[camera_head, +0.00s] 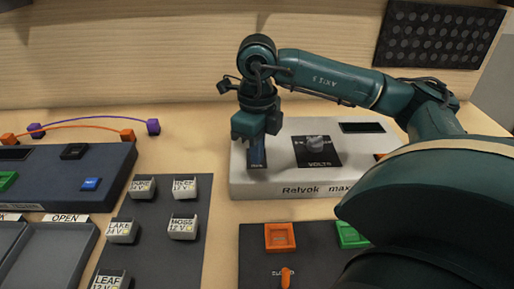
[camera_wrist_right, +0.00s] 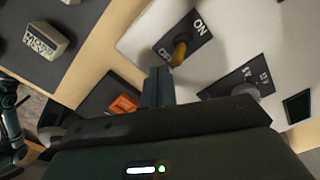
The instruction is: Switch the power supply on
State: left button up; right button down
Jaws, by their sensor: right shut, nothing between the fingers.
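The power supply (camera_head: 250,187) is a pale box labelled "Relyok max" at the back centre of the head view; its casing also fills the top of the right wrist view (camera_wrist_right: 235,55). Its toggle switch (camera_wrist_right: 180,52) has a brownish-yellow lever on a dark plate marked ON and OFF. The lever appears nearer the OFF marking, but its exact tilt is hard to tell. My right gripper (camera_head: 257,148) is shut and empty, pointing down over the switch plate and hiding the lever in the head view. In the wrist view its fingertips (camera_wrist_right: 157,82) appear apart from the lever.
A volts knob (camera_head: 318,142) and a dark display (camera_head: 362,127) are right of the switch. A dark panel (camera_head: 255,262) with an orange square (camera_head: 280,237) lies in front. Labelled blocks (camera_head: 183,228) stand on a dark mat at left, beside a dark console (camera_head: 75,190).

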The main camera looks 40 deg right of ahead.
jog(key=shift+w, duration=0.1)
jog(key=shift+w+d, duration=0.75)
jog(key=shift+w, duration=0.05)
jog(key=r+p, duration=0.1)
jog(key=r, duration=0.1)
jog(key=r+p, duration=0.2)
jog(key=shift+s+a+r, duration=0.2)
notch_tip(320, 180, up, 3)
jog(key=shift+s+a+f+p, duration=0.1)
jog(key=shift+s+f+p, duration=0.1)
jog(key=shift+p, duration=0.8)
jog(key=shift+w, duration=0.1)
